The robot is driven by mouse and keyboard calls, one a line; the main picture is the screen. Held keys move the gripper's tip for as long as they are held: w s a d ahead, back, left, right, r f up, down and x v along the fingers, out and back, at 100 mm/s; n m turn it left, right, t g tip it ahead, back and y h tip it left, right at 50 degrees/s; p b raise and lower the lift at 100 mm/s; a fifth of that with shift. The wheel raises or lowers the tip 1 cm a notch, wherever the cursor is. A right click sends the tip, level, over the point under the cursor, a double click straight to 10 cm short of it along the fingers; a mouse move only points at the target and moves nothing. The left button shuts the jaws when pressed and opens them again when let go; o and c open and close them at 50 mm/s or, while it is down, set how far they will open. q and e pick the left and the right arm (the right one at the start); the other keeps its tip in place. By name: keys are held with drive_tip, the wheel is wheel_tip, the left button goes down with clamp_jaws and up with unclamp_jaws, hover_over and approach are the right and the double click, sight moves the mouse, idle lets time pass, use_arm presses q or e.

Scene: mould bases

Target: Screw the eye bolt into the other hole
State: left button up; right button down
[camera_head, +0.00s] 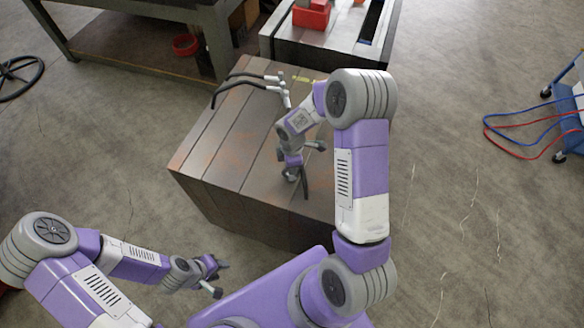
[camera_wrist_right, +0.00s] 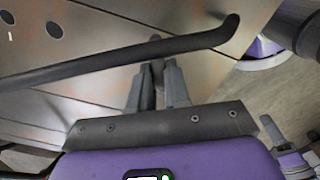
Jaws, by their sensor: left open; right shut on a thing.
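The mould base (camera_head: 215,145) is a large block of dark plates with a flat top. My right gripper (camera_head: 293,174) is low over its top, towards the right. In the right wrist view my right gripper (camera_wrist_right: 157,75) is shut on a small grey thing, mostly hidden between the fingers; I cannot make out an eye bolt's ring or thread. A dark bent rod (camera_wrist_right: 110,62) crosses in front of the fingers. Two dark holes (camera_wrist_right: 53,30) show in the metal at upper left. My left gripper (camera_head: 218,270) is open and empty, off the block's near left side.
Two black hoses (camera_head: 240,79) with grey fittings lie at the block's far edge. Behind stand a grey workbench (camera_head: 150,45) and a machine bed with a red block (camera_head: 311,16). A blue cart (camera_head: 570,100) with cables is at far right.

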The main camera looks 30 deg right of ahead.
drive_tip(key=m, duration=0.3)
drive_tip(key=shift+s+a+f+b, duration=0.15)
drive_tip(key=shift+b, duration=0.15)
drive_tip(key=m+b, duration=0.1)
drive_tip(key=m, duration=0.1)
drive_tip(key=shift+f+m, duration=0.15)
drive_tip(key=shift+m, duration=0.25)
drive_tip(key=m, duration=0.3)
drive_tip(key=shift+b, duration=0.35)
drive_tip(key=m, duration=0.3)
drive_tip(key=shift+m, duration=0.3)
drive_tip(key=m, duration=0.3)
drive_tip(key=shift+m, duration=0.4)
